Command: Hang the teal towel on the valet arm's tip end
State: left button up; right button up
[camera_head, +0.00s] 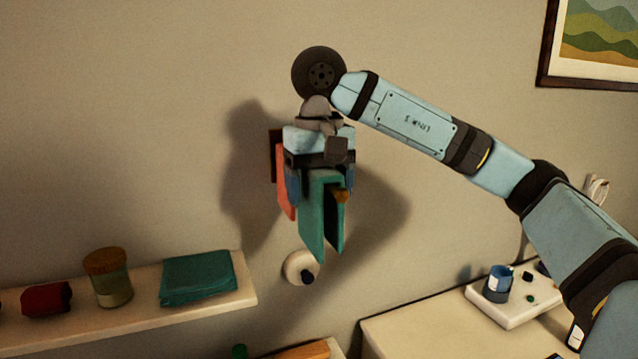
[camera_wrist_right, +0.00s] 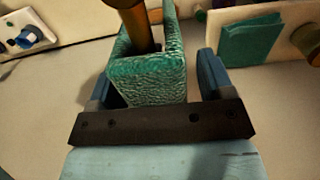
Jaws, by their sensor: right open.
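The teal towel (camera_head: 312,217) hangs folded over the valet arm, its two sides hanging down with a gap between them. In the right wrist view the towel (camera_wrist_right: 147,80) is draped over the brown valet arm (camera_wrist_right: 130,20), whose rounded end (camera_head: 342,196) shows between the towel's sides in the head view. My right gripper (camera_head: 321,184) points down over the towel. In the wrist view its blue fingers (camera_wrist_right: 158,82) stand apart, one on each side of the towel. A gap shows on the right side; contact on the left is unclear. My left gripper is out of view.
An orange-red cloth (camera_head: 285,178) hangs behind the towel, nearer the wall. A shelf (camera_head: 235,297) at lower left holds a folded teal cloth (camera_head: 198,278), a jar (camera_head: 108,277) and a red item (camera_head: 46,299). A round wall knob (camera_head: 300,267) sits below the towel.

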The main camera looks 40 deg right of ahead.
notch_tip(320, 180, up, 14)
jog(key=p, duration=0.2)
jog(key=shift+p, duration=0.3)
jog(key=shift+f, duration=0.15)
